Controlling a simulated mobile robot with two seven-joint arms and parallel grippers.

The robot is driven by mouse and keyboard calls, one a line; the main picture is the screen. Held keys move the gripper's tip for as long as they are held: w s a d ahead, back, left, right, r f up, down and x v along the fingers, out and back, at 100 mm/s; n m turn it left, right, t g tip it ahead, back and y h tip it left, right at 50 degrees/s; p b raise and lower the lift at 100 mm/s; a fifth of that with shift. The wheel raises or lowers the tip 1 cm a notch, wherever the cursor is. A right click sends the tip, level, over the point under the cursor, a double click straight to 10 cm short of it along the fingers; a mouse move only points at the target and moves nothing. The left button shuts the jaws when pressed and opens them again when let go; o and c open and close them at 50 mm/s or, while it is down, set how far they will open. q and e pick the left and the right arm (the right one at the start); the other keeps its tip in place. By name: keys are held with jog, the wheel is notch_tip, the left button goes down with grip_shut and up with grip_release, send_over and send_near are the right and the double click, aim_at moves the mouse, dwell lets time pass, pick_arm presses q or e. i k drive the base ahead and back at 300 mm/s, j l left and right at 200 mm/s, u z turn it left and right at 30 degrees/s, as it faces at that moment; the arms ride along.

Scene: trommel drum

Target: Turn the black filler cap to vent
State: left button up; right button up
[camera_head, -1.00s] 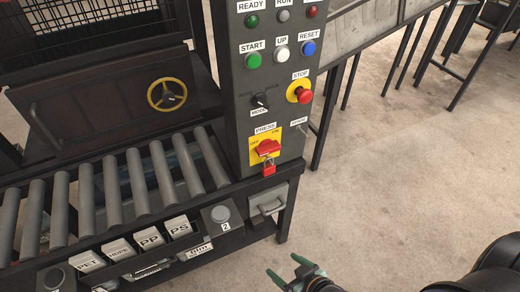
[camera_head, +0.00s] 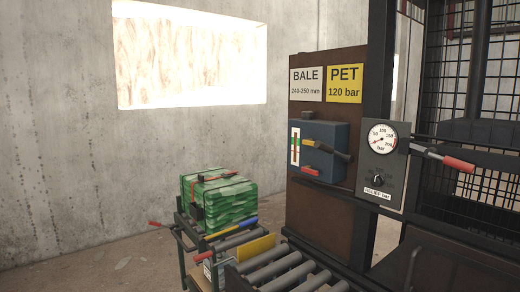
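A small dark cap (camera_head: 308,115) sits on top of a blue-grey box (camera_head: 330,133) fixed to the brown panel, right of the picture's middle. It looks like the black filler cap, but it is too small to read any mark or setting on it. The box carries a white, green and red level gauge (camera_head: 295,146) on its left and a black lever with a yellow part (camera_head: 330,148) on its front. A red handle (camera_head: 311,171) is below it. Neither of my grippers is in view.
A pressure dial (camera_head: 382,139) with a black knob (camera_head: 378,180) below it stands right of the box. A red-tipped lever (camera_head: 458,164) sticks out to the right. A green bale (camera_head: 218,200) rests on a stand at the left. Rollers (camera_head: 285,268) run along the bottom.

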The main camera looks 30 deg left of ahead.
aim_at(304, 114)
jog(key=u, duration=0.45)
jog(key=i+j+z, duration=0.1)
jog(key=i+j, duration=0.2)
jog(key=i+j+z, duration=0.15)
jog(key=i+j, duration=0.15)
jog(key=j, duration=0.25)
jog(key=i+j+z, duration=0.1)
jog(key=i+j, duration=0.2)
jog(key=j, duration=0.15)
